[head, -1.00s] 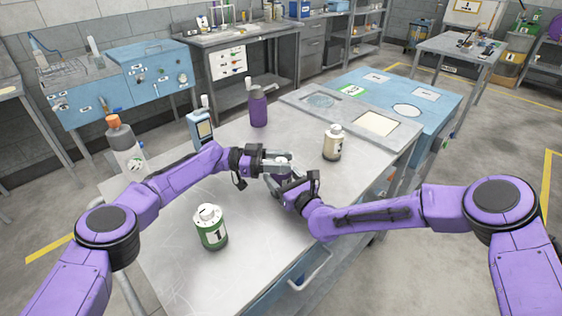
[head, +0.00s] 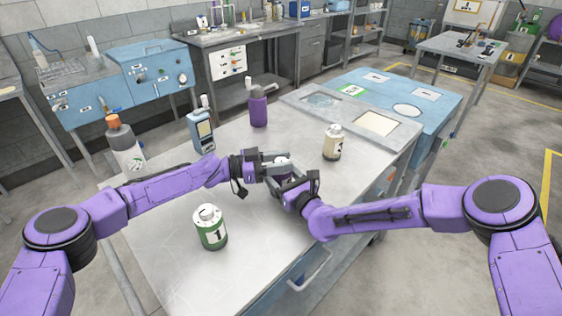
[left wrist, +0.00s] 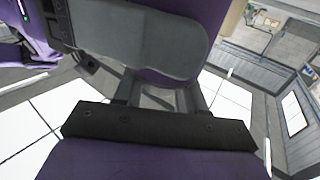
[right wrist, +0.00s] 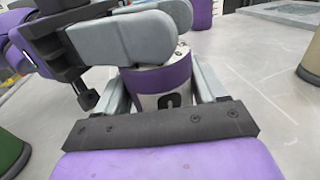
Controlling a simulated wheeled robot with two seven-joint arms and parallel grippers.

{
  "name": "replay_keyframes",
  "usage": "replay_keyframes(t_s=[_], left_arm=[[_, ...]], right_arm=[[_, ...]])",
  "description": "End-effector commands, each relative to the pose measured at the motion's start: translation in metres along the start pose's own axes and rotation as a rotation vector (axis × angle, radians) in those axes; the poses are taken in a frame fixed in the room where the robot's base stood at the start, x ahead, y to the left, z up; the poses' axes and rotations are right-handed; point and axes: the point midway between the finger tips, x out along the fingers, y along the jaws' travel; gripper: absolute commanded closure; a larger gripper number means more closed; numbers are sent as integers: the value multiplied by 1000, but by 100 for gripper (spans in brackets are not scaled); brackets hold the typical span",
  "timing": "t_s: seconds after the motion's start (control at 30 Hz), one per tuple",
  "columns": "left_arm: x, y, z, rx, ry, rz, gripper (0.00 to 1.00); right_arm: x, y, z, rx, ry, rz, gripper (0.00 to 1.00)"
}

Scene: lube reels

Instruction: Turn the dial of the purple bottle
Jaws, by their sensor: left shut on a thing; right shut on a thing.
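The purple bottle (right wrist: 160,78) is a short canister with a purple band and a white label, upright in the right wrist view. In the head view its light top (head: 282,161) shows between my two grippers; most of its body is hidden. My right gripper (head: 279,183) is shut on the body from the near right side. My left gripper (head: 284,160) is shut at the top of the bottle, around the dial, coming from the left. Its grey fingers (right wrist: 140,35) cover most of the dial in the right wrist view. The left wrist view does not show the bottle clearly.
A green canister (head: 210,228) labelled 1 stands in front on the metal table (head: 180,265). A cream canister (head: 332,143) stands to the right. A tall purple pump bottle (head: 258,108), a blue handheld device (head: 201,131) and an orange-capped bottle (head: 125,148) stand further back.

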Motion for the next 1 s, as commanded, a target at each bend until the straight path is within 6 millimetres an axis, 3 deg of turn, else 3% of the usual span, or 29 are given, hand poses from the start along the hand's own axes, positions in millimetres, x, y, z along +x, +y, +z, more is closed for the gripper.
replay_keyframes(t_s=[0.07,0.1,0.13,0.47,0.57,0.8,1.0], left_arm=[[0,0,0,0,0,0,90],[0,0,0,0,0,0,47],[0,0,0,0,0,0,40],[-4,-1,0,0,0,0,40],[-20,-1,0,0,0,-3,40],[-82,-1,0,1,0,-3,40],[-114,-1,0,1,0,-1,40]], right_arm=[[0,0,0,-1,1,0,71],[0,0,0,-1,1,0,71],[0,0,0,-1,1,-1,71],[0,0,0,-1,1,-1,71],[0,0,0,-1,1,-1,71],[0,0,0,-1,1,0,71],[0,0,0,-1,1,0,71]])
